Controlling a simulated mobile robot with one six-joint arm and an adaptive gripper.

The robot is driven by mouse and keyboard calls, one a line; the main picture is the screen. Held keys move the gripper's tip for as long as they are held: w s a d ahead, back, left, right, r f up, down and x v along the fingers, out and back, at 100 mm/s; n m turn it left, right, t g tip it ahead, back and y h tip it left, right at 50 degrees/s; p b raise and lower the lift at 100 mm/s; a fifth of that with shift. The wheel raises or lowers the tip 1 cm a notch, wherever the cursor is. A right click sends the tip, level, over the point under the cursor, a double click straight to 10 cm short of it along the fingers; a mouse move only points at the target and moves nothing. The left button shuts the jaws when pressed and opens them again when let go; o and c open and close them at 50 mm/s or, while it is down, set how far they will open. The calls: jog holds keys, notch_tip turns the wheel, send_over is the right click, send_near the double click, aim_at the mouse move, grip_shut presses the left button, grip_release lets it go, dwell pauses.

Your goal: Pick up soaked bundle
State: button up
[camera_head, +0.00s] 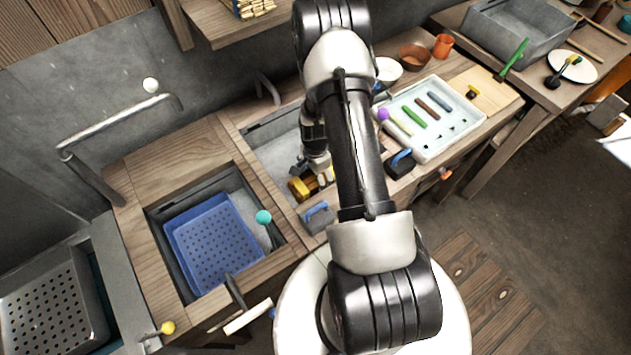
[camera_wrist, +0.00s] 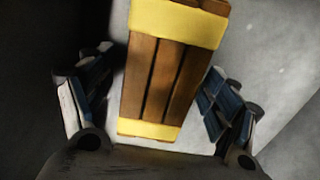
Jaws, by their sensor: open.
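The soaked bundle (camera_head: 300,188) is a set of brown wooden sticks with yellow bands, lying low in the right-hand basin (camera_head: 270,150) in the head view. It also fills the middle of the wrist view (camera_wrist: 160,75), where two yellow bands cross it. My gripper (camera_wrist: 152,85) is open, with one dark, blue-padded finger on each side of the bundle. Gaps show between both fingers and the bundle. In the head view my arm hides much of the basin and most of the gripper.
The left basin holds a blue perforated tray (camera_head: 215,240). A bent metal tap (camera_head: 115,125) rises behind it. Right of my arm are a white tray with coloured sticks (camera_head: 435,145), bowls (camera_head: 413,57) and an orange cup (camera_head: 443,46). A grey tub (camera_head: 520,45) stands at the far right.

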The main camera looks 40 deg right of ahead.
jog(key=shift+f, duration=0.15)
jog(key=shift+c, duration=0.2)
jog(key=c, duration=1.4)
